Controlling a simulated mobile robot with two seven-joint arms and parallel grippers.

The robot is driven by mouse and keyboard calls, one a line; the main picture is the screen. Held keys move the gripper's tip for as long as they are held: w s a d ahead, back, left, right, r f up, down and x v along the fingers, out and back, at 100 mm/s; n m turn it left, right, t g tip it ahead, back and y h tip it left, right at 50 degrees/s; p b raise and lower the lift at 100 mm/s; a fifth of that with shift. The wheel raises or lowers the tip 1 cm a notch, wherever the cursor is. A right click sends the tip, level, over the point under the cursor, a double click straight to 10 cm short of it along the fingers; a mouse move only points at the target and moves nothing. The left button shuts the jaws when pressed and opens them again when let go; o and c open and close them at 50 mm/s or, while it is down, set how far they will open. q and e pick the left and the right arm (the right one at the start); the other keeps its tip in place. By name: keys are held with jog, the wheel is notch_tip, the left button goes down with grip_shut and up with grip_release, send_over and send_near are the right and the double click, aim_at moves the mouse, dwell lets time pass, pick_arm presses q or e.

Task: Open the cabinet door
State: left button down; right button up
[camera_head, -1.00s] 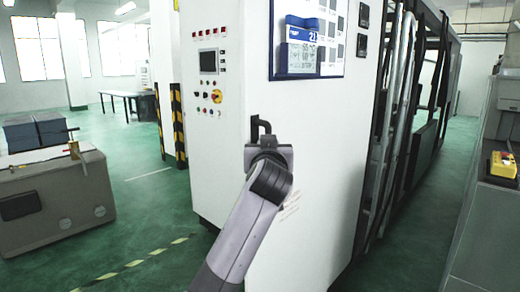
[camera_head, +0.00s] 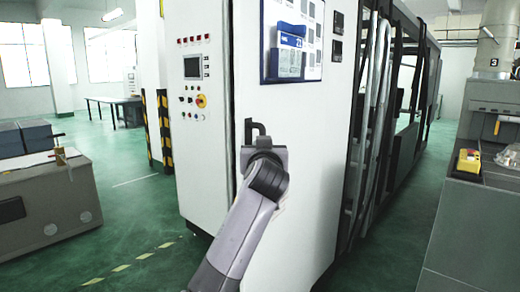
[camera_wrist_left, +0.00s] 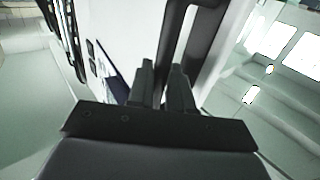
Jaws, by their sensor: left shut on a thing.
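The cabinet is tall and white, and its door (camera_head: 305,150) is the broad white face carrying a framed board. A dark upright handle (camera_head: 254,128) sits near the door's left edge. My left gripper (camera_head: 262,150) is at the handle, its arm rising from the bottom, and it is shut on the handle. The gripper and wrist hide the handle's lower part. In the left wrist view the two fingers (camera_wrist_left: 163,85) are close together at the dark handle bar (camera_wrist_left: 172,45). I cannot tell whether the door stands ajar. My right gripper is not in view.
A control panel (camera_head: 193,85) with a screen and buttons is on the cabinet's left face. Dark machine framing with pipes (camera_head: 375,120) runs back on the right. A grey bench (camera_head: 45,210) stands at left, a grey console (camera_head: 475,220) at right. Green floor is open at left.

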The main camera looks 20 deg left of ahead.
pick_arm(q)
jog(key=shift+d+r, duration=0.2)
jog(key=shift+r, duration=0.2)
jog(key=c, duration=1.2)
grip_release()
jog(key=shift+w+f, duration=0.1)
jog(key=shift+o, duration=0.3)
jog(key=shift+w+d+f, duration=0.15)
jog(key=shift+w+f, duration=0.1)
jog(key=shift+w, duration=0.05)
jog(key=shift+s, duration=0.1)
jog(key=b+v, duration=0.1)
jog(key=v, duration=0.6)
jog(key=shift+b, duration=0.4)
jog(key=shift+s, duration=0.15)
